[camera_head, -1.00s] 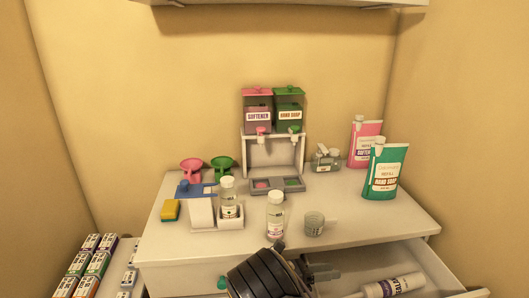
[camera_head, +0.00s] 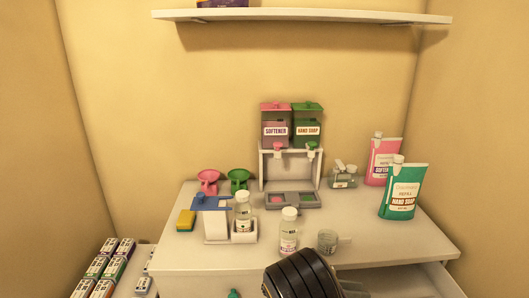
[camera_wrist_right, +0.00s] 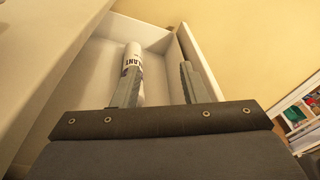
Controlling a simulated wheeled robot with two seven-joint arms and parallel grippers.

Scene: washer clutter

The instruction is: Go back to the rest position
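My right gripper (camera_wrist_right: 160,85) shows in the right wrist view with its two fingers apart and nothing between them. It is above the open drawer (camera_wrist_right: 100,65), and a white tube (camera_wrist_right: 133,60) lies in the drawer behind the left finger. In the head view my right arm comes up from the bottom edge in front of the dresser (camera_head: 190,254), and its fingers are largely out of sight. My left gripper does not show in either view.
On the dresser top stand a dispenser (camera_head: 264,170), two bottles (camera_head: 289,232) (camera_head: 243,222), a clear cup (camera_head: 327,241), refill pouches (camera_head: 404,190) and funnels (camera_head: 208,181). A shelf (camera_head: 300,16) hangs above. Small boxes (camera_head: 104,268) stand at the lower left.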

